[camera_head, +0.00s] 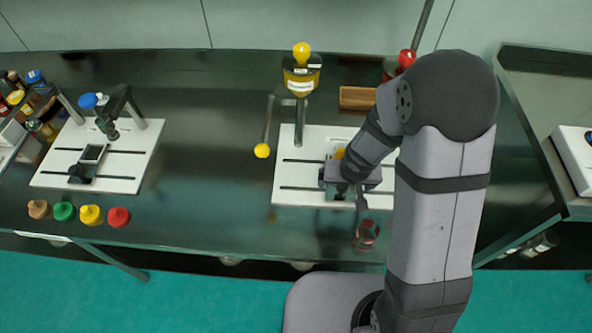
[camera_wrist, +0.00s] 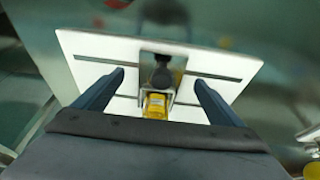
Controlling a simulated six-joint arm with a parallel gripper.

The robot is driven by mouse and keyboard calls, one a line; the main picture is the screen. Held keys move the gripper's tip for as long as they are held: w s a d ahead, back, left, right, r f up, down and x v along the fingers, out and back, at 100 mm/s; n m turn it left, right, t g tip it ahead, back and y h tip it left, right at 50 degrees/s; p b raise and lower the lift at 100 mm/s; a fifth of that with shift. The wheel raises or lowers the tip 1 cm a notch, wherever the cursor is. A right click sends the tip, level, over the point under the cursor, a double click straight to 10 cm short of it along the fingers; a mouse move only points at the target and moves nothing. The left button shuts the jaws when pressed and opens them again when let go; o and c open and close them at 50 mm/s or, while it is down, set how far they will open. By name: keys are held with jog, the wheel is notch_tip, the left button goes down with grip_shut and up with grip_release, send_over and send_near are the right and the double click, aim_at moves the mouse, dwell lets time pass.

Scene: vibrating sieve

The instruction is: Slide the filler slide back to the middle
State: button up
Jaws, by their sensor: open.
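The filler slide (camera_wrist: 161,72) is a small metal carriage with a dark knob and a yellow part (camera_wrist: 155,105), on a white slotted base plate (camera_wrist: 205,62). In the wrist view it sits near the middle of the plate's width, between and beyond my fingertips. My gripper (camera_wrist: 160,78) is open, with one finger on each side of the slide and visible gaps to it. In the head view my gripper (camera_head: 349,178) is low over the right part of the base plate (camera_head: 300,150) and hides most of the slide.
A yellow-topped filler (camera_head: 301,80) stands at the plate's back, with a yellow-knobbed lever (camera_head: 262,150) at its left. A wooden block (camera_head: 357,98) lies behind. Coloured caps (camera_head: 90,214) and another white plate (camera_head: 60,178) are at left.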

jog(key=p+v, duration=0.3)
jog(key=v, duration=0.2)
jog(key=shift+s+r, duration=0.1)
jog(key=shift+r, duration=0.15)
dwell(0.5)
jog(key=s+d+n+g, duration=0.1)
jog(key=s, duration=0.1)
jog(key=s+d+n+g+h, duration=0.1)
jog(key=s+d, duration=0.1)
jog(key=s, duration=0.1)
jog(key=s+d+f+n+g+h, duration=0.1)
jog(key=s, duration=0.1)
jog(key=shift+s+d+n, duration=0.3)
jog(key=shift+n, duration=0.1)
jog(key=s+a+r+m+g+y, duration=0.1)
jog(key=s+r+m+g+y, duration=0.15)
jog(key=s+r, duration=0.5)
jog(key=w+r+t, duration=0.1)
jog(key=d+r+m+t, duration=0.1)
jog(key=shift+w+d+r+h, duration=0.1)
jog(key=shift+w+r+h, duration=0.15)
jog(key=shift+w+r, duration=0.15)
